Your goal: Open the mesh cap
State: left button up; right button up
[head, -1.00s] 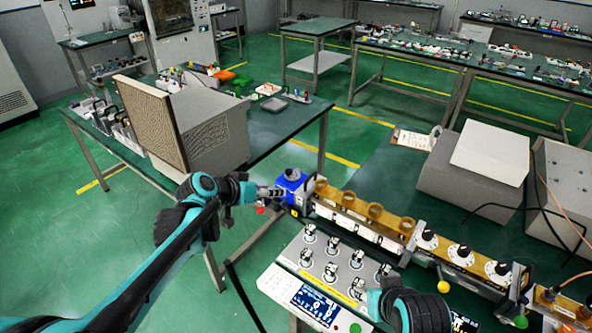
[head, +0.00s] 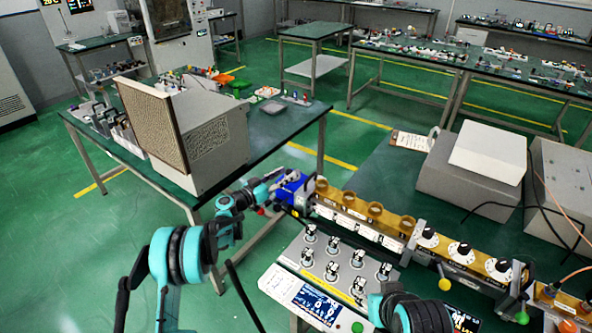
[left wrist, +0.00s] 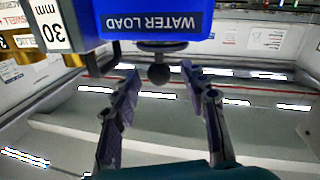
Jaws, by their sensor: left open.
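The blue water load block (head: 295,192) sits at the left end of the brass waveguide row (head: 350,205) in the head view. Its blue label face (left wrist: 155,22) fills the top of the left wrist view. A dark round knob (left wrist: 158,74) on a short stem sticks out from it. My left gripper (head: 277,179) is at this end of the block. In the left wrist view my left gripper's fingers (left wrist: 158,70) are open on either side of the knob, with gaps visible. I cannot clearly make out a mesh cap on the block.
A panel of instruments with several knobs (head: 335,255) lies in front of the waveguide. Grey boxes (head: 470,180) stand behind it at the right. A large box with a mesh-textured panel (head: 152,125) stands on the left table. Green floor is open between the tables.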

pick_arm(q)
jog(key=b+x, duration=0.1)
jog(key=x, duration=0.5)
grip_shut()
